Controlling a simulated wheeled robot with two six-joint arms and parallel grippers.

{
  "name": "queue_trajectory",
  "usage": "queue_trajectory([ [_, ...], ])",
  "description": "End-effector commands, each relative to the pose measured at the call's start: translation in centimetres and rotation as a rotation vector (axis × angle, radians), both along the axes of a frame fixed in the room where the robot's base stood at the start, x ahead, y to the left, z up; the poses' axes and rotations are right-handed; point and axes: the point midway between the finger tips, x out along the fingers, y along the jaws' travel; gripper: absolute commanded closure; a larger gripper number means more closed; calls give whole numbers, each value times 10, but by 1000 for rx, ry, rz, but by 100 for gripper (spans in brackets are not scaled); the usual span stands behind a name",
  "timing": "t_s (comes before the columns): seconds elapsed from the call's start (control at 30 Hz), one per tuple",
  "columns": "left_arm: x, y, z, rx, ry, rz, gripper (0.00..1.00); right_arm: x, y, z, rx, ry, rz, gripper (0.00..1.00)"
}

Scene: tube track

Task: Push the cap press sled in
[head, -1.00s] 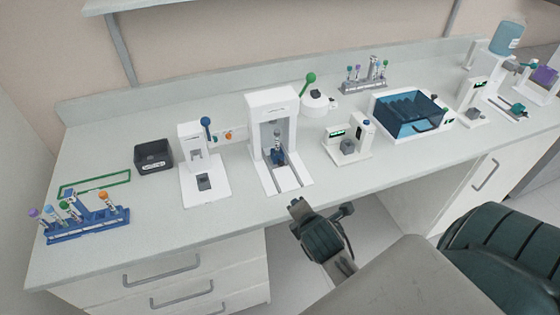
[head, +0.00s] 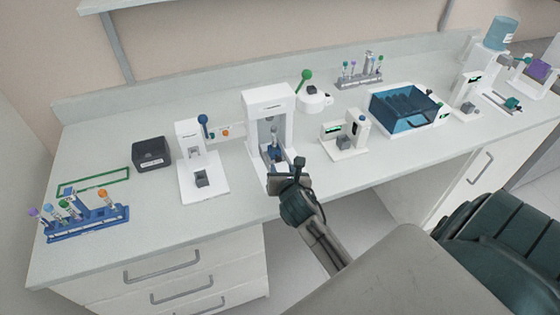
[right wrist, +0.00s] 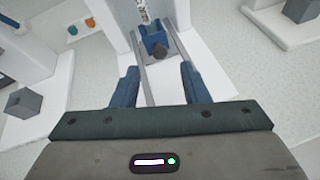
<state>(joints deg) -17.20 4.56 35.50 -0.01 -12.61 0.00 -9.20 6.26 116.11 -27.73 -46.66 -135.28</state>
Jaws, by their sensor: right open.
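The cap press (head: 270,97) is a tall white arch on a white base with two rails running toward the front. Its blue sled (right wrist: 155,40) sits between the rails, carries an upright tube (right wrist: 143,10) and has a dark knob on its front. The sled also shows under the arch in the head view (head: 273,153). My right gripper (head: 288,171) is over the front of the press base. In the right wrist view its two blue fingers (right wrist: 159,72) are apart and empty, with the knob ahead between them, not touched. My left gripper is not in view.
A smaller white press (head: 190,138) with a blue-knobbed lever stands left of the cap press. A white device with a small screen (head: 343,135) stands close on the right. A blue tube rack (head: 88,222) is at the far left. The counter front is clear.

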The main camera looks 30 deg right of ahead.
Motion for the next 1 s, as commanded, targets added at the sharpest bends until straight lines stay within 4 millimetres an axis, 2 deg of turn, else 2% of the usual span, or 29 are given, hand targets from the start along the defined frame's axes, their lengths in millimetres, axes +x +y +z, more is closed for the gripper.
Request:
queue_trajectory([
  [0.1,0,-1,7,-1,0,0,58,20,-9,-6,-1,1,-1,60],
  [0.3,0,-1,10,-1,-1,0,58,39,-16,-16,1,0,0,60],
  [0.67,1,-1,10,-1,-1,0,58,44,-19,-20,2,-1,0,60],
  [0.7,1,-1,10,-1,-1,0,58,44,-19,-20,2,-1,0,62],
  [0.9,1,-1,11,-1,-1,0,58,44,-19,-20,2,-1,-1,100],
  [1.0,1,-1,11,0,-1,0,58,44,-19,-20,2,-1,-1,100],
])
